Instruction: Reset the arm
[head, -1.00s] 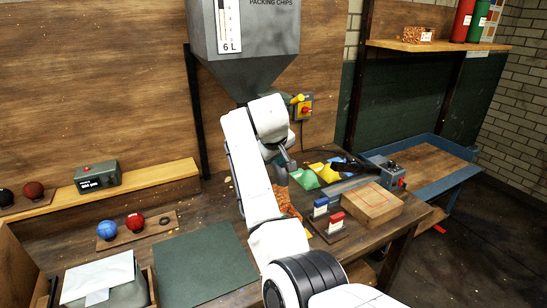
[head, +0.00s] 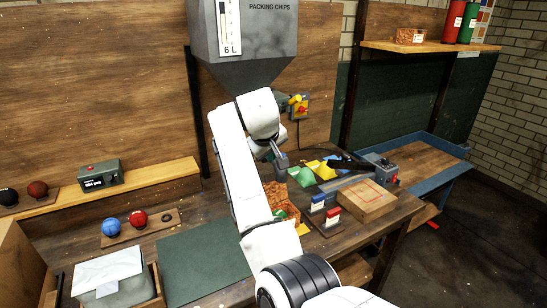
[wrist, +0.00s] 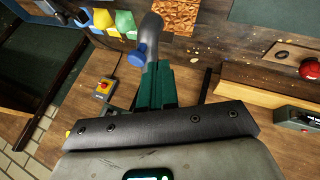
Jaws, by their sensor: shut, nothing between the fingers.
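My arm reaches up from the lower middle of the head view, bent over the bench in front of the grey hopper (head: 243,72). My gripper (wrist: 156,72) shows in the wrist view as two dark green fingers, closed together and empty. In the head view the fingers are mostly hidden behind my wrist. A grey rounded post with a blue part (wrist: 136,57) shows just beyond the fingertips in the wrist view; I cannot tell how far apart they are.
A blue ball (head: 111,226) and a red ball (head: 139,219) sit on a wooden holder at left. The green mat (head: 203,262) is bare.

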